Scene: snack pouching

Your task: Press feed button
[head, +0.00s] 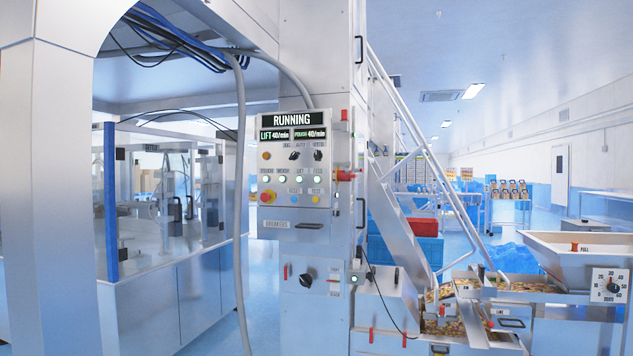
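A control panel (292,160) is mounted on a white machine column in the middle of the head view. Its display (293,120) reads RUNNING, with LIFT 40/min and a second 40/min readout below. A row of several lit, pale green round buttons crosses the panel. The rightmost one (317,180) has a small label above it that seems to read FEED. Neither of my grippers is in view.
A glass-walled machine (170,215) stands at the left. A red knob (345,175) sticks out from the column's right side. A sloping conveyor (400,225), snack trays (452,325) and a hopper (580,255) are at the right. Blue floor shows behind.

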